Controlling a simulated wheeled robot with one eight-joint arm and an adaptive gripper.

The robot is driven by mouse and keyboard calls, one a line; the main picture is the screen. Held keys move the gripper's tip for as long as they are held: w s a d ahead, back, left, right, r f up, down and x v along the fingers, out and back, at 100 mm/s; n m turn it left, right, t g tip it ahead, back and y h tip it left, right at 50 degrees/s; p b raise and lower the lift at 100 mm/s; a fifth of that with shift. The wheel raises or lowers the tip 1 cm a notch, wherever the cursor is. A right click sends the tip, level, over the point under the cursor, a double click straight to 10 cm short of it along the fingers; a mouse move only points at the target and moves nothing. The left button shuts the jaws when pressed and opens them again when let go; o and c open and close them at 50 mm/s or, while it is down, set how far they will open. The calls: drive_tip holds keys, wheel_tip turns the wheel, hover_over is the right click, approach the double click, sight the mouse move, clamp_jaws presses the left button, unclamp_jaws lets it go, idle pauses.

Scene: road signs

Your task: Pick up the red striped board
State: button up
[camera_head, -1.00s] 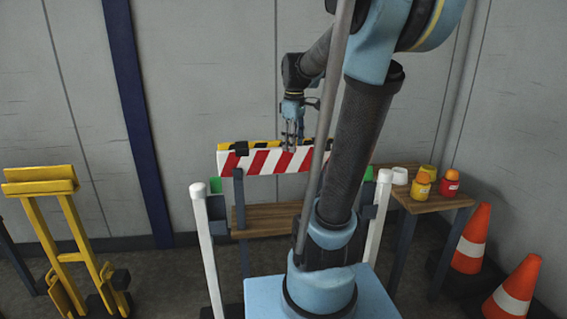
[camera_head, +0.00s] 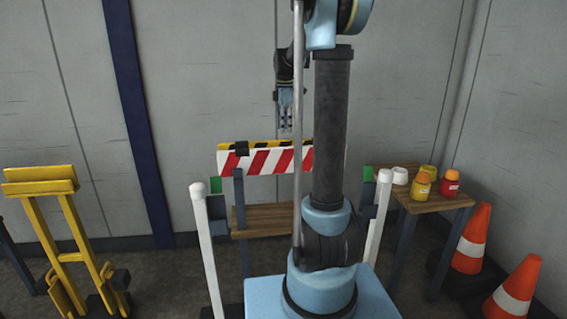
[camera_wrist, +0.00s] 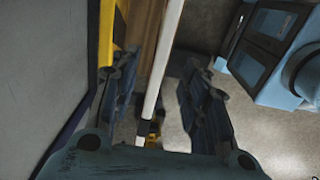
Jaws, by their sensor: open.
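The red striped board (camera_head: 265,161), white with slanted red bands, stands on edge in the holder in the head view. My arm hides its right part. My gripper (camera_head: 285,130) points down just above the board's top edge, apart from it and empty. In the wrist view my gripper (camera_wrist: 165,95) is open, its two fingers spread. The board's white top edge (camera_wrist: 165,75) runs lengthwise between them, below.
A yellow and black striped board (camera_head: 262,145) stands right behind. A wooden shelf (camera_head: 265,219) lies below. White posts (camera_head: 207,250) flank the front. A side table (camera_head: 422,203) with pots, orange cones (camera_head: 512,290) and a yellow stand (camera_head: 85,240) are nearby.

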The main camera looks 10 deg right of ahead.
hover_over(284, 159)
drive_tip(key=w, duration=0.2)
drive_tip(key=f, duration=0.9)
drive_tip(key=shift+s+d+f, duration=0.2)
drive_tip(key=shift+f, duration=0.1)
drive_tip(key=shift+s+a+f, duration=0.1)
drive_tip(key=shift+f, duration=1.4)
drive_tip(key=shift+s+f, duration=0.1)
drive_tip(key=shift+f, duration=1.35)
clamp_jaws()
